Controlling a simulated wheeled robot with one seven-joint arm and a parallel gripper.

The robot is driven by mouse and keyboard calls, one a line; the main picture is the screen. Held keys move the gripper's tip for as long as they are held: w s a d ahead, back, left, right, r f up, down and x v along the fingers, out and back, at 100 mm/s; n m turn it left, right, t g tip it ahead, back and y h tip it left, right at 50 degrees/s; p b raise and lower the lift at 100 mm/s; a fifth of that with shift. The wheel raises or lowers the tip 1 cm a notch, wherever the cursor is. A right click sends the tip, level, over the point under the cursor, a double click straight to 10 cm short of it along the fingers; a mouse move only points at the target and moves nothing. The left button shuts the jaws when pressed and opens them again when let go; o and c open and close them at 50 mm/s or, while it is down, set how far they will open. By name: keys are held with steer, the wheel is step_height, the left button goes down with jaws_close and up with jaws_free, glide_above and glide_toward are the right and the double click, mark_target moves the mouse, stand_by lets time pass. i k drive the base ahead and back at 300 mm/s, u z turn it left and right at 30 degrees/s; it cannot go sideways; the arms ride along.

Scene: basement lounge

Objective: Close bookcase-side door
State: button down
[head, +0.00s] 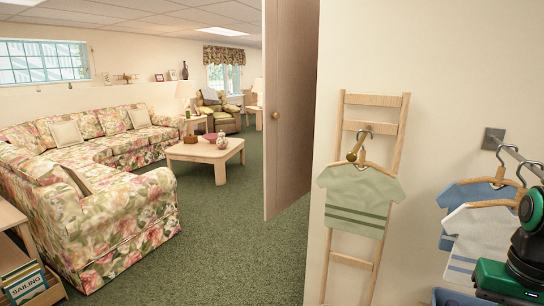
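A light wooden door (290,110) stands open at the middle of the head view, its face turned partly towards the lounge. A round brass knob (275,115) sits near its left edge. The door's right side passes behind the cream wall, so its hinges are hidden. Part of my green and black arm shows at the lower right edge, well to the right of the door. My gripper itself is not in view.
A low bookcase (22,235) with books stands at the lower left. A floral sofa (120,222) and a coffee table (203,152) are beyond. Green carpet (225,232) lies clear before the door. A wooden ladder rack (375,101) with a shirt and wall-hung clothes are at right.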

mark_target(291, 28)
steer(key=u, duration=0.05)
steer(key=k, duration=0.35)
steer(key=u, duration=1.75)
steer(key=i, duration=1.4)
steer(key=z, duration=1.7)
steer(key=i, duration=1)
steer(key=z, duration=0.05)
